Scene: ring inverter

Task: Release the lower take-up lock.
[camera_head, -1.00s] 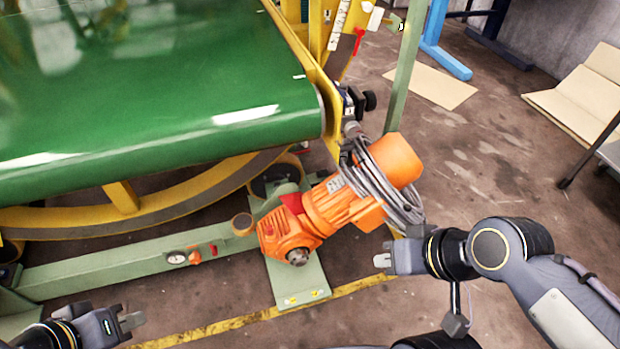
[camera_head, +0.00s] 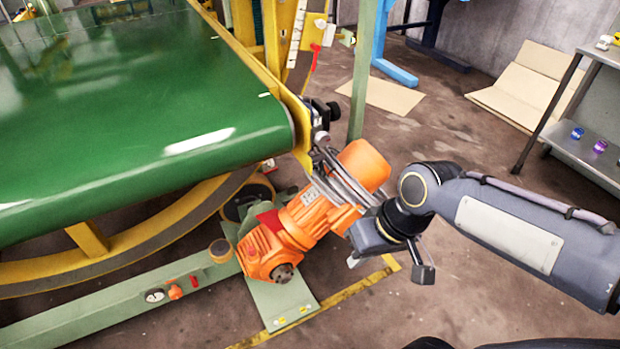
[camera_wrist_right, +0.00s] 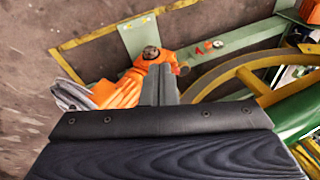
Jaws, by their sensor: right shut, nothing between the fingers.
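I cannot tell for certain which part is the lower take-up lock. A black knob (camera_head: 331,110) sits on a bracket at the green belt's near right corner. A small red lever (camera_head: 194,281) and an orange knob (camera_head: 175,292) stand beside a round gauge on the low green beam; the red lever also shows in the wrist view (camera_wrist_right: 199,53). My left gripper is out of view.
The green belt (camera_head: 130,120) fills the upper left. Grey cable coils (camera_head: 335,182) wrap the motor. A green post (camera_head: 364,70) rises behind it. Another red lever (camera_head: 316,50) hangs higher up. A metal shelf (camera_head: 590,155) stands at right. Floor between is open.

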